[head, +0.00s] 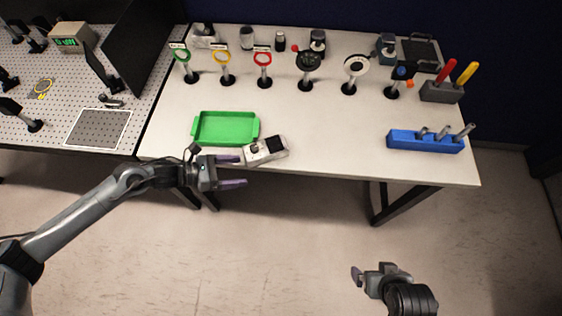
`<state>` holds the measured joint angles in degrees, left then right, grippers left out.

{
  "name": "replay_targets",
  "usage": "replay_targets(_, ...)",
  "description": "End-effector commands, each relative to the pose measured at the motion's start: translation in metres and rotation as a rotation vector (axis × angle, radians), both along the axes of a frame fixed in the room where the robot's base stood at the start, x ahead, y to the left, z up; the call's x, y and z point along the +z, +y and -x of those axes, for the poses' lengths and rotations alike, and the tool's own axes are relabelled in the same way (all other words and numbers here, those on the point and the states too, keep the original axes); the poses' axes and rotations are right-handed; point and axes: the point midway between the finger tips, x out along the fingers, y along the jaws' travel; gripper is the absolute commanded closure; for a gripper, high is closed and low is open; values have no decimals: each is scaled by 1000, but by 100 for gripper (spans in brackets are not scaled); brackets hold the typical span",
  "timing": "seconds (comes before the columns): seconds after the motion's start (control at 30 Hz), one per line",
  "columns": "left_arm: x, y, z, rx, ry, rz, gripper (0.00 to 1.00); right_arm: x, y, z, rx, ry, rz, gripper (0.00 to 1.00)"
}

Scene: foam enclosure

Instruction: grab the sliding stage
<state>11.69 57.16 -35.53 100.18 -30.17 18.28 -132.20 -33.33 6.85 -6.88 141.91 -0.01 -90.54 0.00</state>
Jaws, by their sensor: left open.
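I cannot tell for certain which thing is the sliding stage. A dark, flat, framed piece (420,52) at the back right of the white table may be it. My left gripper (242,171) is open and empty at the table's front edge. Its fingers point right, and the upper one is close to a pale box with a dark square (266,150). I cannot tell whether they touch. My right gripper (357,273) is low at the right, over the floor in front of the table. Only one finger shows clearly.
A green tray (198,128) lies behind my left gripper. Several ring mounts on posts (264,62) stand in a row behind. A blue holder (425,143) and a grey tool block (440,93) are at the right. The table's middle is clear. A perforated board (60,100) is at the left.

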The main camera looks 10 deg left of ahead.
Motion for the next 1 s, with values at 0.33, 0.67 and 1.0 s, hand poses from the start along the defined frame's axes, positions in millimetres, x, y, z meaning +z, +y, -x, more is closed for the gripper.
replay_targets(0.33, 11, 35, -51, 22, -127, -89, 19, -42, 0, -1, -1, -5, -1, 0)
replay_targets(0.67, -1, 1, -73, 21, -132, -87, 19, -37, 0, -2, -1, -8, -2, 0)
replay_targets(1.0, -10, -16, -84, 22, -131, -86, 19, -33, 0, -1, 0, -7, -1, 0)
